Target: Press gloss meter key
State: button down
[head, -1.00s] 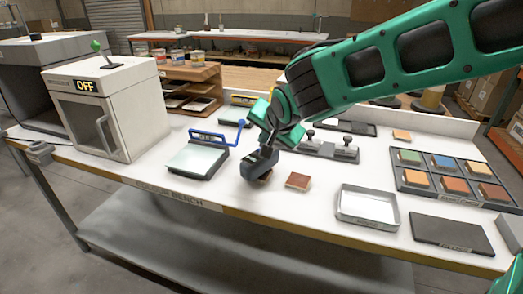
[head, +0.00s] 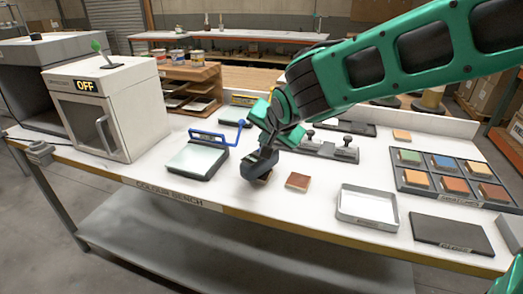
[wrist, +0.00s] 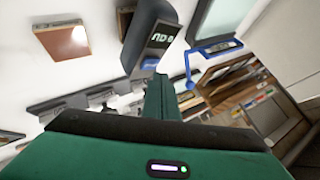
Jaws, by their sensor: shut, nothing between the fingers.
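The gloss meter, a small dark box (head: 256,167), stands on the white bench near its front edge. In the wrist view the meter (wrist: 142,42) shows a small lit readout with pale characters, upside down and not clearly legible. My gripper (head: 268,148) is shut and empty, pointing down right at the meter's top. In the wrist view its fingers (wrist: 158,85) end against the outline of the meter, beside the readout. I cannot tell whether they touch it.
A reddish-brown tile (head: 298,181) lies right of the meter. A glass-topped plate with a blue handle (head: 197,158) is at left. A metal tray (head: 367,206), a dark pad (head: 452,234) and a rack of coloured blocks (head: 453,180) fill the right.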

jog(key=shift+s+f, duration=0.15)
jog(key=shift+f, duration=0.2)
jog(key=shift+f, duration=0.35)
dwell(0.9)
jog(key=shift+r, duration=0.8)
jog(key=shift+r, duration=0.1)
jog(key=shift+r, duration=2.4)
